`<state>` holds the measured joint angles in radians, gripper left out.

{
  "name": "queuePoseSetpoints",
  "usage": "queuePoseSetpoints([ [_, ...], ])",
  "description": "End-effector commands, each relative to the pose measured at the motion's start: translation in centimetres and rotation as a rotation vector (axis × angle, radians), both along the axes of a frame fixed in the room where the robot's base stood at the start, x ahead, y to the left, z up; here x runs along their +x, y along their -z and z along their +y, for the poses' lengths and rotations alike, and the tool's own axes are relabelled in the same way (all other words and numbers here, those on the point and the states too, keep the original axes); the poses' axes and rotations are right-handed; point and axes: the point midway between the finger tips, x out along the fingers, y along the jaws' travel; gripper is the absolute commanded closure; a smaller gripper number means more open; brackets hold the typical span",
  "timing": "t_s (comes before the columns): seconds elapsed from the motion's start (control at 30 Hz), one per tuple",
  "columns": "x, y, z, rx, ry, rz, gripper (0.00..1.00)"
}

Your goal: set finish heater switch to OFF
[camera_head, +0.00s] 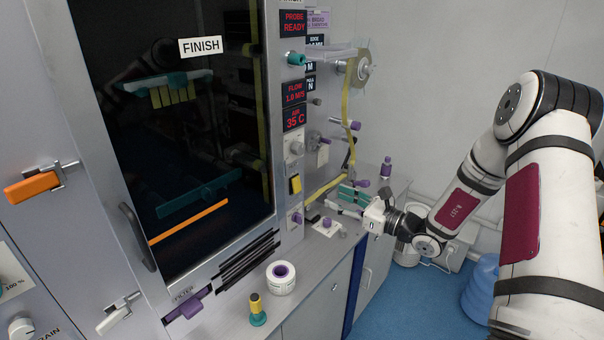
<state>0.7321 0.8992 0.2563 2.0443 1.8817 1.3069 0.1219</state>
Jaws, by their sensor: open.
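The FINISH cabinet (200,46) has a dark glass door. A narrow control panel runs down its right side. The panel carries a yellow rocker-like switch (295,184), a white knob (297,148) above it and a purple-tipped control (296,218) below it. Their labels are too small to read, so I cannot tell which is the heater switch or its position. My gripper (348,204) is open, right of the panel and apart from it, low over the counter. Its fingertips are small and hard to separate from teal-and-dark parts behind.
Red displays (293,93) on the panel include "35 C". A yellow strip (346,105) runs from a reel (360,69). An orange handle (33,186) juts out at left.

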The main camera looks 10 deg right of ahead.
Motion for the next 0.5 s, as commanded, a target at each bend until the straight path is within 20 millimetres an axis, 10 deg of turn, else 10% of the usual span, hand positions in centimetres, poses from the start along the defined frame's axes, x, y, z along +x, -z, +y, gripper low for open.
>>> queuePoseSetpoints([
  [0.5, 5.5, 0.3, 3.5, 0.017, 0.019, 0.002, 0.53],
])
